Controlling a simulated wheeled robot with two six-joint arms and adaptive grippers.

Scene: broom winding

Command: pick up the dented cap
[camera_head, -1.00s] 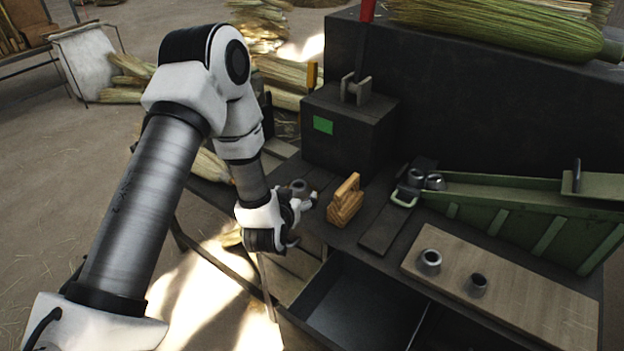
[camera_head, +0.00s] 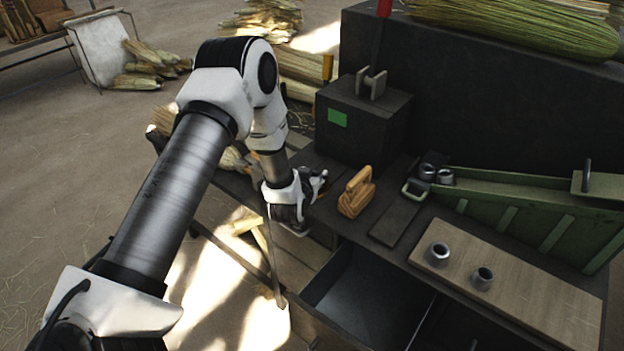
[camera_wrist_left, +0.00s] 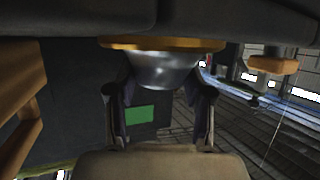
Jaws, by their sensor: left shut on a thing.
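My left gripper (camera_head: 318,182) is over the left part of the dark bench, beside a wooden block with a handle. In the left wrist view, its fingers (camera_wrist_left: 160,98) are shut on a grey metal cap (camera_wrist_left: 163,68), which sits between them under an orange-brown edge. I cannot make out a dent on this cap. My right gripper is not in view.
The wooden block (camera_head: 356,195) stands right of my left gripper. Behind it is a dark box (camera_head: 365,125) with a green label. Two more caps (camera_head: 436,175) sit at the left end of the green trough (camera_head: 520,215). An open drawer (camera_head: 365,295) lies in front.

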